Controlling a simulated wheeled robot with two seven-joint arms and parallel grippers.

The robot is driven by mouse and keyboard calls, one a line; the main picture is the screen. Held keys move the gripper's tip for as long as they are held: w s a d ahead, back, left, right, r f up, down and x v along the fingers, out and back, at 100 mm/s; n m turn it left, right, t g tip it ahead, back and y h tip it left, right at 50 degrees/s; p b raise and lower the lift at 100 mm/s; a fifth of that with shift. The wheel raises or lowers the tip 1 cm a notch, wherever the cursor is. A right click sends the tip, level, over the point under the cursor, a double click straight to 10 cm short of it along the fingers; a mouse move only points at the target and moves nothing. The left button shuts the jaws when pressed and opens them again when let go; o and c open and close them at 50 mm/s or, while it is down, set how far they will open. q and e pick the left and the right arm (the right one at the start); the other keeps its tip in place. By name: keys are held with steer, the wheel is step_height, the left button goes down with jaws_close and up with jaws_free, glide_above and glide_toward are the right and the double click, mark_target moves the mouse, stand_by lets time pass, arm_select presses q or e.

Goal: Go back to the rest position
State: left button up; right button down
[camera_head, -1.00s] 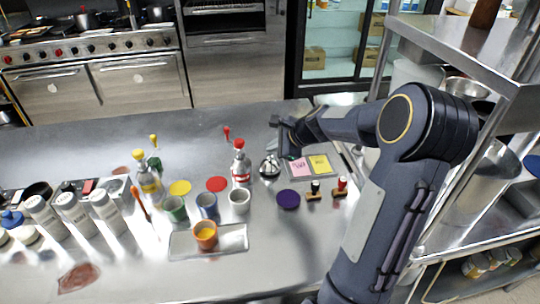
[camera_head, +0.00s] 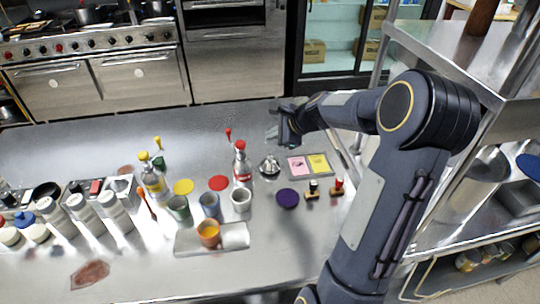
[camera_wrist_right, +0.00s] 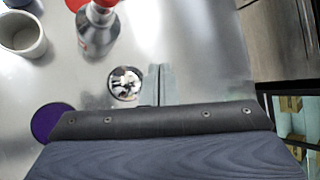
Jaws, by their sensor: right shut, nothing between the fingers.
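My right gripper (camera_head: 282,130) hangs over the back part of the steel counter (camera_head: 120,245), with its arm reaching in from the right. In the right wrist view its fingers (camera_wrist_right: 160,85) are together with nothing between them. A small silver bell (camera_head: 269,167) stands on the counter just below it in the head view. The bell also shows beside the fingers in the right wrist view (camera_wrist_right: 125,83). A silver bottle with a red cap (camera_head: 242,165) stands upright left of the bell. My left gripper is not in any view.
Several cups stand at the counter's middle, with an orange cup (camera_head: 208,233) on a tray (camera_head: 186,244). A purple disc (camera_head: 288,198), two stamps (camera_head: 312,190) and a tray with pink and yellow notes (camera_head: 297,175) lie to the right. A steel shelf (camera_head: 450,50) rises at right.

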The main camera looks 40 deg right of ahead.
stand_by(0.4)
steer(key=s+a+r+n+g+y, duration=0.1)
steer(key=s+a+r+n, duration=0.2)
steer(key=s+a+n, duration=0.3)
steer(key=s+a+r+n+y, duration=0.1)
steer(key=s+a+r+n, duration=0.25)
steer(key=a, duration=0.45)
steer(key=s+a+f+n+g, duration=0.1)
steer(key=s+a+f+n, duration=0.1)
steer(key=s+a+n, duration=0.2)
steer(key=s+a+f+n+g, duration=0.1)
steer(key=s+a+f+n, duration=0.1)
steer(key=s+a+n, duration=0.3)
steer(key=s+n, duration=0.4)
steer(key=s, duration=0.4)
